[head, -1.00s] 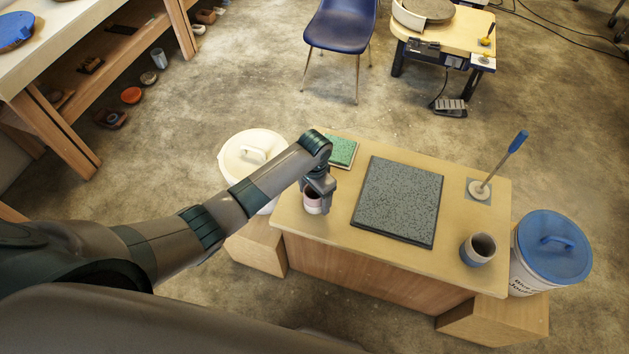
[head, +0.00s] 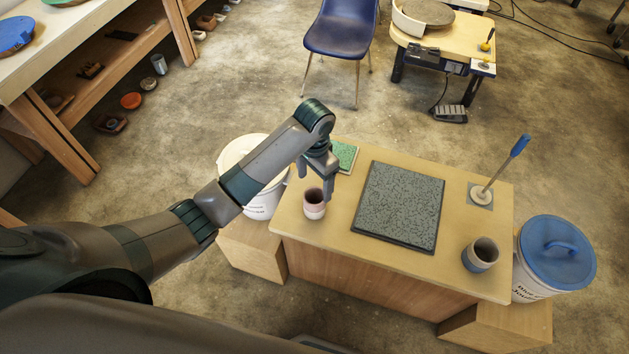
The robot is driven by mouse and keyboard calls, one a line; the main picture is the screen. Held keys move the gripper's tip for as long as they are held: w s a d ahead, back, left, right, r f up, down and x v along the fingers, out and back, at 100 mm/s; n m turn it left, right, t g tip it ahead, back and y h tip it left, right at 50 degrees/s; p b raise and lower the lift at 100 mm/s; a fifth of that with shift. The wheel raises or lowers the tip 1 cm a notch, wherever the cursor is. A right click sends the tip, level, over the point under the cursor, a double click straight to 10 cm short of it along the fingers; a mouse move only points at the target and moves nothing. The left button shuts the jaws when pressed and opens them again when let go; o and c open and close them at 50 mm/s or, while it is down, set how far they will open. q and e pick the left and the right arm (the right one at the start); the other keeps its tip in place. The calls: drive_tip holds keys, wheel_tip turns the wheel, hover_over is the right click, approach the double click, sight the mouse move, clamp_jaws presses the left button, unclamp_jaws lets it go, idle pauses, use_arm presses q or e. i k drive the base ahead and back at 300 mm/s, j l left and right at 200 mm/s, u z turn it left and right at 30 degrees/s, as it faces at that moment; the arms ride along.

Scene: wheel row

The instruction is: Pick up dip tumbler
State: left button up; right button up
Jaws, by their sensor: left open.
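A small pink and white tumbler (head: 314,211) stands upright at the left end of the wooden table. My left gripper (head: 316,187) is open at the tumbler's upper part in the picture, with one finger partly beside its right side. I cannot tell whether the fingers touch it. A second tumbler, grey with a blue-grey lower part (head: 480,256), stands upright near the table's front right corner, well away from the gripper. My right gripper is not in view.
A dark speckled slab (head: 399,207) covers the middle of the wooden table (head: 340,238). A green pad (head: 345,157) lies behind the gripper. A blue-handled stick (head: 505,168) stands back right. A white bucket (head: 238,152) and a blue-lidded bucket (head: 556,255) flank the table.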

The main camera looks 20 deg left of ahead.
sight(484, 253)
drive_tip(key=z, duration=1.05)
